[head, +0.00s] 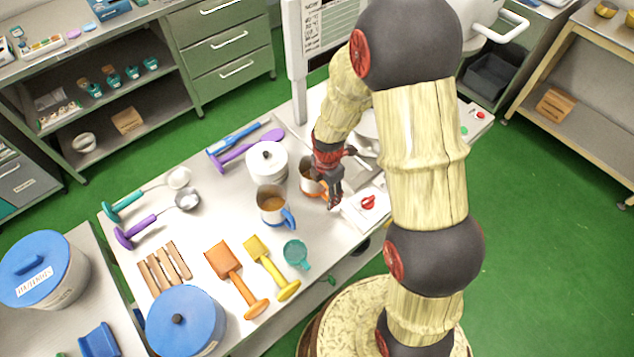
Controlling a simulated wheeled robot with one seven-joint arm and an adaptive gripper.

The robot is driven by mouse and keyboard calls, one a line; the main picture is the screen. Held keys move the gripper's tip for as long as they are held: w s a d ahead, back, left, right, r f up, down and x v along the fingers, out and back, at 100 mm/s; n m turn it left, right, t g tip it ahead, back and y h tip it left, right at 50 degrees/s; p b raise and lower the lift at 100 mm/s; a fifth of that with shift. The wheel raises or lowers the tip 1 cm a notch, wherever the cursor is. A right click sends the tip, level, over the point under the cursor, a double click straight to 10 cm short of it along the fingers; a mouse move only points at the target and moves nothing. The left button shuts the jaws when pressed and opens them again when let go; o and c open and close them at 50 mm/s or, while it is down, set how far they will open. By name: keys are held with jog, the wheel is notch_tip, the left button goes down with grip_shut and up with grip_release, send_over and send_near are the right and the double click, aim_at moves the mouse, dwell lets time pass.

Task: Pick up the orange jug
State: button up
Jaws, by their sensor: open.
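The orange jug (307,186), a small metal jug with orange-brown on it, stands on the steel worktable (210,222) in the head view. It is partly hidden behind my gripper (334,198). My gripper is open and points down at the right side of the jug, very close to it. I cannot tell whether the fingers touch the jug or are around its handle. A second metal jug (270,204) with a blue handle and brownish contents stands just left of the orange jug.
A white lidded pot (266,162) stands behind the jugs. A white control box with a red knob (368,202) is to the right. Orange (236,276) and yellow (271,267) scoops and a teal cup (296,254) lie in front. Bare table is left of the jugs.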

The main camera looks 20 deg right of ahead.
jog(key=shift+c, duration=0.4)
jog(key=c, duration=1)
jog(key=shift+r, duration=0.15)
